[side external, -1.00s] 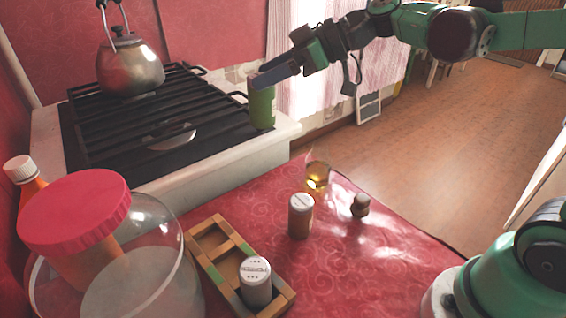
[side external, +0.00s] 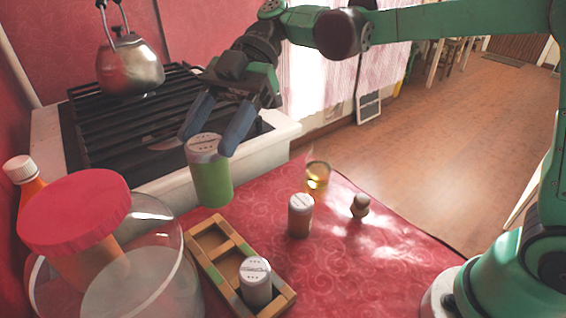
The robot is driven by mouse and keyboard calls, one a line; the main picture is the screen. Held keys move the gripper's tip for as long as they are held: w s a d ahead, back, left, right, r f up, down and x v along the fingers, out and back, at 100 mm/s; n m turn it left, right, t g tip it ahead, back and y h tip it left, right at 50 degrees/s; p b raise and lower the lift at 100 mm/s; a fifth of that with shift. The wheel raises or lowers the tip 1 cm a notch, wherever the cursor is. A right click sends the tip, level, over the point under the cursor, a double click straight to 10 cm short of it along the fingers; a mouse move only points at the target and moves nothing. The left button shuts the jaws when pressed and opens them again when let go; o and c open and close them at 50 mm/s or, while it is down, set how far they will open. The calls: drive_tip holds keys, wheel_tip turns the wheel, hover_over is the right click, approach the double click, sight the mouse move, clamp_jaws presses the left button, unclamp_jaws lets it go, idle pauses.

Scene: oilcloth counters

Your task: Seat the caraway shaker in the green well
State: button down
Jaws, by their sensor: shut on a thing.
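My gripper (side external: 208,142) is shut on a green shaker (side external: 211,183) with a pale perforated lid, one blue finger on either side of the lid. The shaker hangs close to upright in the air, in front of the stove and above the back end of the wooden rack in the picture. Its label cannot be read. The wooden rack (side external: 195,252) has a row of wells; the back well is empty. Green marks show on the rims near the middle well, which is partly hidden by a white shaker (side external: 256,284) in the front end.
A brown shaker (side external: 300,217), a glass with amber liquid (side external: 318,178) and a small brown knobbed item (side external: 360,206) stand right of the rack. A clear jar with a red lid (side external: 75,212) and an orange bottle (side external: 28,180) crowd the left. The stove (side external: 160,160) holds a kettle (side external: 130,65).

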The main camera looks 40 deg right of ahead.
wheel_tip(320, 180, down, 16)
idle(0.4)
drive_tip(key=shift+f, duration=0.15)
drive_tip(key=shift+c, duration=1.1)
unclamp_jaws()
drive_tip(key=shift+r, duration=0.2)
drive_tip(key=s+d+r+m+t+h, duration=0.1)
drive_tip(key=d+r+m+t+h, duration=0.1)
drive_tip(key=d+m, duration=0.4)
drive_tip(key=s+d+r+m+t+h, duration=0.1)
drive_tip(key=d+r+m+t+h, duration=0.1)
drive_tip(key=d+m+t+h, duration=0.3)
drive_tip(key=s+d+r+m+t+h, duration=0.2)
drive_tip(key=d+m+t+h, duration=0.2)
drive_tip(key=d+m, duration=0.4)
drive_tip(key=m+t, duration=0.1)
drive_tip(key=m, duration=0.3)
drive_tip(key=shift+d+r, duration=0.15)
drive_tip(key=shift+r, duration=0.2)
